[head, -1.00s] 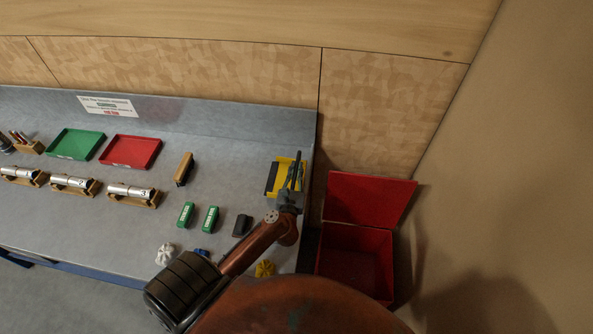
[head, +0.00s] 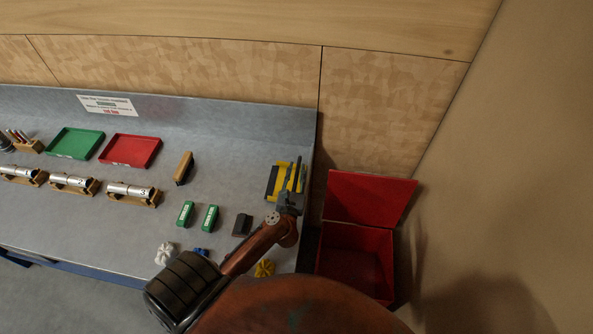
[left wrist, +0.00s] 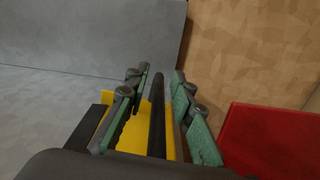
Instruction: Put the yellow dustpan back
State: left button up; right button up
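The yellow dustpan (head: 281,180) lies at the right end of the grey bench, with a dark strip along its left side. It also shows in the left wrist view (left wrist: 134,138), partly hidden by my fingers. My left gripper (head: 294,184) is over the dustpan. In the left wrist view, the two fingers of my left gripper (left wrist: 157,100) stand apart, one on each side of a dark bar (left wrist: 157,112) that looks like the handle. Gaps show beside the bar, so the gripper is open around it. My right gripper is not in view.
An open red box (head: 355,235) stands just right of the bench. Green and red trays (head: 130,151) are farther left.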

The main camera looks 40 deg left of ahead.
pick_arm(q)
jog(key=shift+o, duration=0.5)
jog(key=shift+r, duration=0.35)
jog(key=b+v, duration=0.1)
jog(key=v, duration=1.1)
jog(key=shift+r+b, duration=0.3)
jog(key=shift+r, duration=0.05)
jog(key=shift+s+a+f, duration=0.1)
jog(key=shift+a, duration=0.05)
